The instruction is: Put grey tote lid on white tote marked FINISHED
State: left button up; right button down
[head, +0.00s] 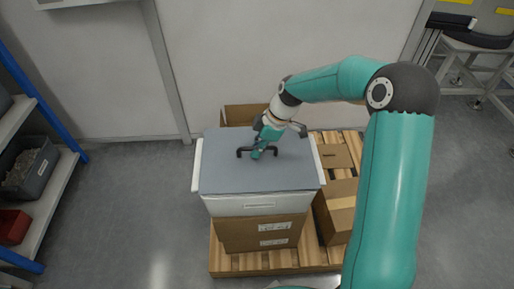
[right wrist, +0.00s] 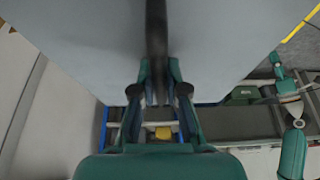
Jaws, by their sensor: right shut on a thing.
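The grey tote lid (head: 225,175) lies level over the white tote (head: 262,205) in the head view. The tote's white side edges show to the left and right of it. I cannot tell whether the lid touches the rim all round. My right gripper (head: 258,153) is shut on the lid's dark handle (head: 242,152). No FINISHED marking is readable.
The tote stands on a cardboard box (head: 262,238) on a wooden pallet (head: 228,262). More cardboard boxes (head: 340,205) stand to the right and behind. A blue-framed shelf (head: 52,190) with bins is at the left. Grey floor (head: 140,220) is clear between them.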

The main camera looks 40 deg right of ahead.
jog(key=shift+f+b, duration=0.45)
jog(key=shift+f, duration=0.15)
jog(key=c, duration=1.1)
grip_release()
jog(key=shift+r, duration=0.1)
